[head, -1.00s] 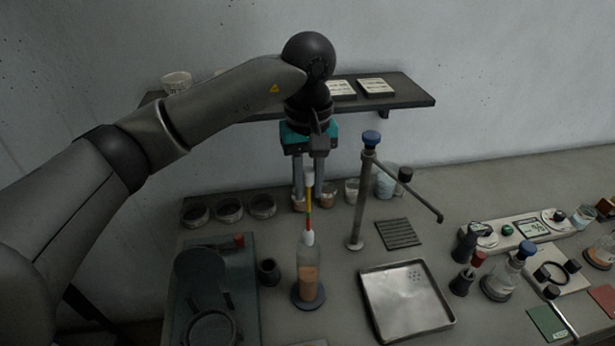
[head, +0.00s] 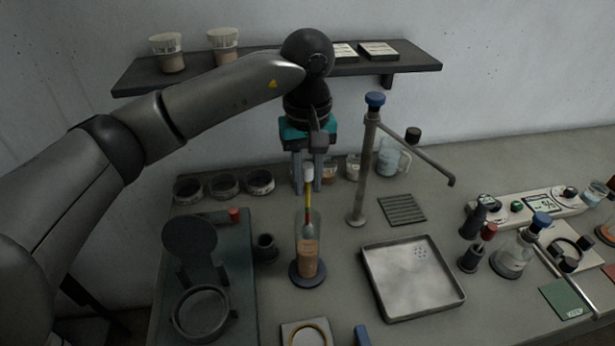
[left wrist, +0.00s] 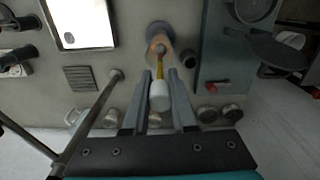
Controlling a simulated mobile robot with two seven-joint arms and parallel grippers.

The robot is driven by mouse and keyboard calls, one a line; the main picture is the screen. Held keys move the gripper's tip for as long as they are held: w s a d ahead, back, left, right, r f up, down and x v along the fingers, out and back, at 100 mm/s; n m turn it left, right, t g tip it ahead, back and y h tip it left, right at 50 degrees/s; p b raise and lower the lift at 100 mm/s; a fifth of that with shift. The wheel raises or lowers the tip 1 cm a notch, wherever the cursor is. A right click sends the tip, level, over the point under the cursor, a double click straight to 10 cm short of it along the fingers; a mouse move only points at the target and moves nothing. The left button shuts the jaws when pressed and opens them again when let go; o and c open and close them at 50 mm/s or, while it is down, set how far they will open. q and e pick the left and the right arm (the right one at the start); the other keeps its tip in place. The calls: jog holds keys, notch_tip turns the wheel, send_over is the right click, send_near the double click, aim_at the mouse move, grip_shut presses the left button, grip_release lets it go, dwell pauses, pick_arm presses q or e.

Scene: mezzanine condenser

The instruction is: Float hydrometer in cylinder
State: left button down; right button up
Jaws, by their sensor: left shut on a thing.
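The hydrometer (head: 308,205) has a white top, a yellow and red stem and a pale bulb. My left gripper (head: 308,188) is shut on its white top, which also shows between the fingers in the left wrist view (left wrist: 160,97). The hydrometer hangs about upright, with its bulb inside the mouth of the clear cylinder (head: 308,262). The cylinder stands upright on a dark round base and holds amber liquid in its lower part. The bulb's lower end is near the liquid surface; I cannot tell whether it touches. My right gripper is not in view.
A metal stand (head: 364,175) with a side arm rises right of the cylinder. A metal tray (head: 412,280) lies to its right. A small dark cup (head: 265,247) and a dark hinged device (head: 195,270) are to its left. A shelf (head: 150,80) is behind my arm.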

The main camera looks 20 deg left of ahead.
aim_at(307, 165)
pick_arm(q)
jog(key=shift+f+b, duration=3.45)
jog(key=shift+f, duration=0.7)
jog(key=c, duration=0.6)
grip_release()
jog(key=shift+c, duration=0.2)
notch_tip(307, 165, up, 15)
jog(key=shift+r+p, duration=0.1)
jog(key=shift+p, duration=0.35)
